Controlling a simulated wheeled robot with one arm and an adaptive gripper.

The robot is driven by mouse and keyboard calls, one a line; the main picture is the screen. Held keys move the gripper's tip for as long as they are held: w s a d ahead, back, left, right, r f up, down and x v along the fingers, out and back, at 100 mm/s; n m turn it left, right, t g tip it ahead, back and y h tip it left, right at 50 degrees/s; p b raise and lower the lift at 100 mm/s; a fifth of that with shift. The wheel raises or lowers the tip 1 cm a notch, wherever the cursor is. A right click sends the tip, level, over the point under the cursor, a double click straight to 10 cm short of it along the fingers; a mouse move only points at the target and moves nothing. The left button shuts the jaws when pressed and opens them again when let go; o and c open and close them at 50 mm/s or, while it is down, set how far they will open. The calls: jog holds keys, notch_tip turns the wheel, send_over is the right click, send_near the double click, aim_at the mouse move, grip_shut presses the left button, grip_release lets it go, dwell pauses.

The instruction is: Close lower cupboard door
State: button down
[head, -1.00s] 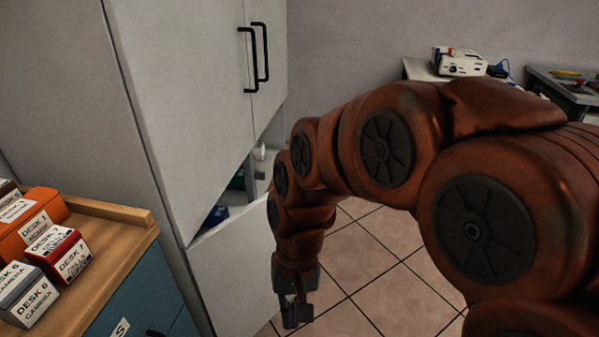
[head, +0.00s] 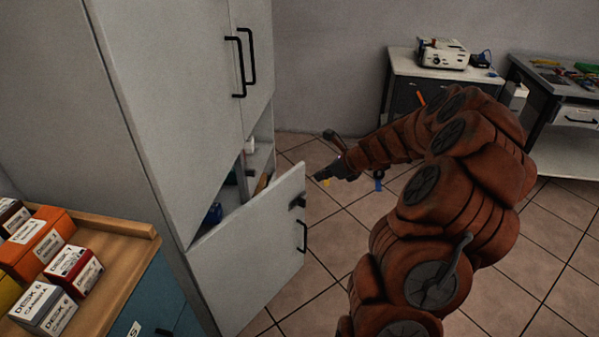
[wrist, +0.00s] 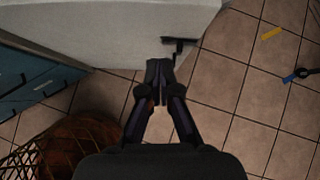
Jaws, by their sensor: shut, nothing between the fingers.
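The lower cupboard door (head: 245,260) is a pale grey panel. It stands swung out from the tall cupboard, and a gap above and behind it shows the shelves inside. A black bar handle (head: 302,237) is on it near its free edge, with a small dark fitting above. My gripper (head: 318,177) is shut and empty, just right of the door's top free corner; I cannot tell if they touch. In the wrist view my shut fingertips (wrist: 160,64) are near the pale panel (wrist: 130,25) and a black handle (wrist: 180,42).
The upper cupboard doors (head: 170,100) are shut. A wooden-topped blue cabinet (head: 125,235) with several labelled boxes stands at the left. A white-topped desk (head: 400,65) and a workbench (head: 535,75) are at the back right. Tiled floor is open right of the door. Small items lie on the floor.

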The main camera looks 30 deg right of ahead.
jog(key=d, duration=0.2)
jog(key=m, duration=0.1)
send_near(293, 180)
jog(key=s+f+x, duration=0.1)
jog(key=x, duration=0.4)
jog(key=shift+w+a+r+h, duration=0.15)
jog(key=shift+w+a, duration=0.05)
jog(key=shift+w, duration=0.2)
jog(key=shift+w+a+r+h, duration=0.15)
jog(key=shift+w+a+r, duration=0.05)
jog(key=shift+w, duration=0.15)
jog(key=shift+d, duration=0.1)
